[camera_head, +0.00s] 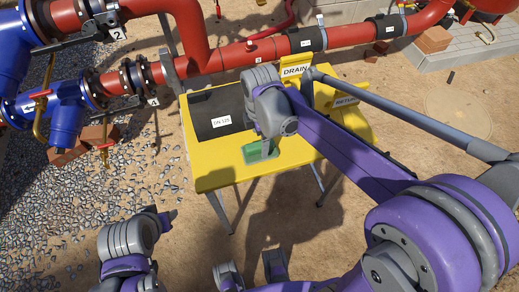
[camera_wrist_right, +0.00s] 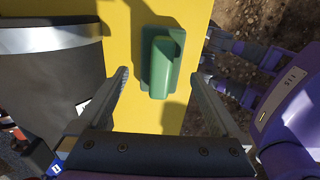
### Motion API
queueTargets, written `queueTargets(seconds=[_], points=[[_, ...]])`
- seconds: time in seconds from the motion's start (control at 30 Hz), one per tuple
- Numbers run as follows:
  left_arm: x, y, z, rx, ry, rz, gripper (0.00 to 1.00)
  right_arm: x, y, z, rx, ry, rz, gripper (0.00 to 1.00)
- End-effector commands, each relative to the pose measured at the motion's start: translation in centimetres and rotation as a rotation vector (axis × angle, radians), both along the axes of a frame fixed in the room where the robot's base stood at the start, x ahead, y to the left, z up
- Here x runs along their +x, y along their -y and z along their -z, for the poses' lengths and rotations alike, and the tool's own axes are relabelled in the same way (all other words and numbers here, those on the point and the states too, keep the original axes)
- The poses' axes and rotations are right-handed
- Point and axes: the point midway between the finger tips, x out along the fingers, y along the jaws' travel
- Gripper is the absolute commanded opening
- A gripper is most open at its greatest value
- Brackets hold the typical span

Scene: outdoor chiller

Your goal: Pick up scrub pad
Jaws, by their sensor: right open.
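The green scrub pad (camera_head: 256,153) lies on the yellow tabletop near its front edge. In the right wrist view, the pad (camera_wrist_right: 161,68) shows as a green block with a raised grip, lying between the fingertips as seen from above. My right gripper (camera_head: 268,145) is just over the pad and open, its two fingers (camera_wrist_right: 161,76) on either side of it with nothing held. Whether the fingers touch the table cannot be told. My left arm shows at the lower left of the head view; its fingers are not clear there.
The yellow table (camera_head: 215,176) also bears a dark cylinder labelled DN 125 (camera_head: 213,112), left of the gripper. Yellow signs, one reading DRAIN (camera_head: 294,71), stand behind. A red pipe (camera_head: 235,57) runs along the back. Gravel (camera_head: 60,200) lies at left; sandy ground is in front.

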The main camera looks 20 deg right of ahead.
Motion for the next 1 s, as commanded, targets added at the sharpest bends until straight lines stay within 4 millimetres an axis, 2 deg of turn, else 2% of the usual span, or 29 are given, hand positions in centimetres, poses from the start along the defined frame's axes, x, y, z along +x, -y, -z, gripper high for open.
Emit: queueTargets(seconds=[0.3,0.6,0.67,1.0], points=[[-0.1,0.0,0.3,0.000,-0.001,0.000,0.49,-0.1,-0.3,4.4,0.000,0.000,0.001,1.00],[-0.1,0.0,0.3,0.000,-0.001,0.000,0.49,-0.1,-0.3,4.9,0.000,0.001,0.001,1.00],[-0.1,0.0,0.3,0.000,-0.001,0.000,0.49,-0.1,-0.3,4.9,0.000,0.001,0.001,0.91],[-0.1,0.0,0.3,0.000,-0.001,0.000,0.49,-0.1,-0.3,4.8,0.000,0.001,0.001,0.30]])
